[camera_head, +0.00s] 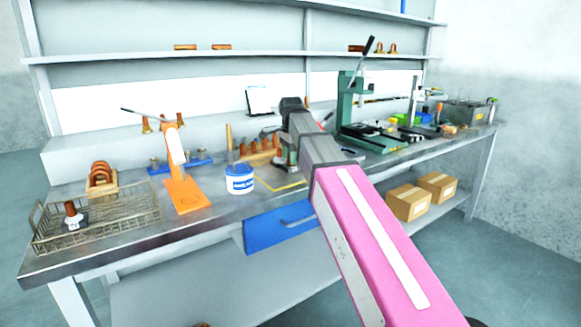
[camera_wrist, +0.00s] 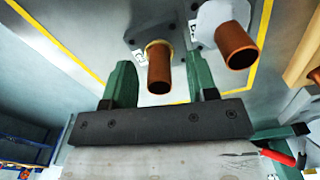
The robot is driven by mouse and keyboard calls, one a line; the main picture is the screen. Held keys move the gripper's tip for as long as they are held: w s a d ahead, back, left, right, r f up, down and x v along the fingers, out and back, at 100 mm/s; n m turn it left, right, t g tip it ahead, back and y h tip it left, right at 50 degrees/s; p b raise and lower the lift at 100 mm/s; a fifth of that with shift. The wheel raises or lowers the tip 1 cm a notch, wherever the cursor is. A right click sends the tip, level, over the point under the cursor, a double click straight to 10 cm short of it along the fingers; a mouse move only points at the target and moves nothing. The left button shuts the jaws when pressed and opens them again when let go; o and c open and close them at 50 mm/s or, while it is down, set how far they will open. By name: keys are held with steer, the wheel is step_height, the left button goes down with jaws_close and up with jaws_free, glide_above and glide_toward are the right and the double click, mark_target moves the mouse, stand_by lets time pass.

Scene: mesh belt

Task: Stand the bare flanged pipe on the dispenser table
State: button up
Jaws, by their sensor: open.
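In the wrist view, a copper pipe (camera_wrist: 160,75) with a yellowish ring at its grey, labelled flange stands between the green fingers of my gripper (camera_wrist: 159,62), with gaps beside it. My gripper is open. A second copper pipe (camera_wrist: 237,46) on a grey flange stands just right of the fingers and shows no ring. In the head view, my gripper (camera_head: 285,155) is low over the bench, and my arm hides much of that area. An orange stand (camera_head: 186,193) with a pale upright part is on the bench to the left; I cannot tell whether it is the dispenser table.
A wire basket (camera_head: 118,231) on the bench's left holds a flanged pipe (camera_head: 71,214). A blue-white tub (camera_head: 239,179) stands near my gripper. A green press (camera_head: 348,105) stands to the right. Yellow lines (camera_wrist: 262,45) mark the surface around the pipes.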

steer(key=shift+f, duration=0.45)
jaws_close()
steer(key=shift+r, duration=0.15)
